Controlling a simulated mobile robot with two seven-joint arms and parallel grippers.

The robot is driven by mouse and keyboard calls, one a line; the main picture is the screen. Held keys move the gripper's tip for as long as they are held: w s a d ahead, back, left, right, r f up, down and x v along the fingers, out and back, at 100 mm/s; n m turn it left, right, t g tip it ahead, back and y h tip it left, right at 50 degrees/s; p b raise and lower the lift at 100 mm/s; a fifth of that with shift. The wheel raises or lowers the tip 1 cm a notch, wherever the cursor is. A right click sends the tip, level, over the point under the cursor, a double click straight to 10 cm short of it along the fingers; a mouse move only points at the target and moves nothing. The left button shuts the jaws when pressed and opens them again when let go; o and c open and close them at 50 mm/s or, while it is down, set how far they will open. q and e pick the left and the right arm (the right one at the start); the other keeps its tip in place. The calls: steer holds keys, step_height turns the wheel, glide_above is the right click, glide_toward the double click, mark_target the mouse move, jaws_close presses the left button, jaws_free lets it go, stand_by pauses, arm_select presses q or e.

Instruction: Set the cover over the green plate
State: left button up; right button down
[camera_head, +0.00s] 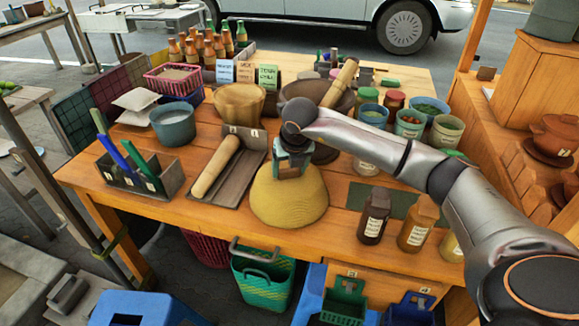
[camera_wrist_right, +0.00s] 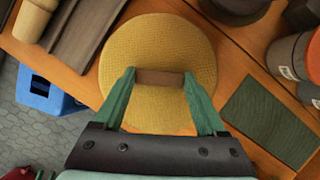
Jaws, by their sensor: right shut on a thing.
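The cover is a yellow woven dome (camera_head: 289,205) at the front middle of the table. My right gripper (camera_head: 290,168) is above it, shut on the brown handle on its top. In the right wrist view the cover (camera_wrist_right: 165,42) shows as a round disc, with the gripper's green fingers (camera_wrist_right: 160,78) on either side of the handle. I cannot tell whether the cover's rim touches the table. I see no green plate; anything under the cover is hidden. My left gripper is not in view.
A dark tray with a rolling pin (camera_head: 216,167) lies left of the cover. A dark mortar with a pestle (camera_head: 338,84) stands behind. The table's front edge is close to the cover.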

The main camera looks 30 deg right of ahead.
steer(key=shift+c, duration=1.9)
jaws_free()
steer(key=o, duration=0.4)
steer(key=shift+r, duration=0.15)
